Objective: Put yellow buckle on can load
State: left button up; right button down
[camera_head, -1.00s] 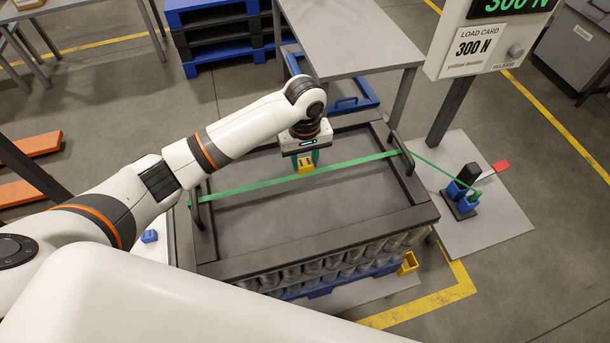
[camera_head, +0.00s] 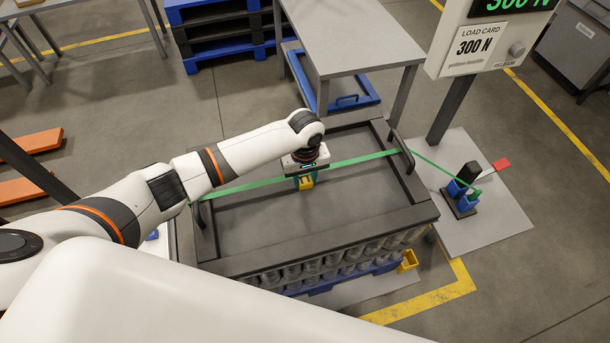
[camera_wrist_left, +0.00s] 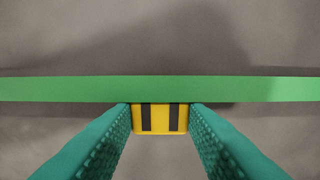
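The yellow buckle (camera_head: 307,183) with dark stripes is held between the green fingers of my left gripper (camera_head: 306,181), over the middle of the can load. In the left wrist view, the buckle (camera_wrist_left: 160,119) sits between the fingertips, right by the near edge of the green strap (camera_wrist_left: 160,89). Whether it touches the strap or the load's top is unclear. The can load (camera_head: 345,210) has a dark top frame over rows of cans. The green strap (camera_head: 360,161) crosses it and runs right to a blue and black device (camera_head: 462,188). My right gripper is out of view.
A sign post (camera_head: 490,45) reading 300 N stands at the right on a grey plate (camera_head: 500,225). A grey table (camera_head: 345,38) is behind the load. Dark handles (camera_head: 403,150) rise at its ends. A yellow piece (camera_head: 408,260) sits at the lower right corner.

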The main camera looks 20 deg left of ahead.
aim_at(305, 180)
pick_arm(q)
jog(key=o, duration=0.4)
jog(key=shift+o, duration=0.2)
notch_tip(305, 180, up, 12)
jog(key=shift+r+b, duration=0.2)
jog(key=shift+b, duration=0.15)
dwell(0.4)
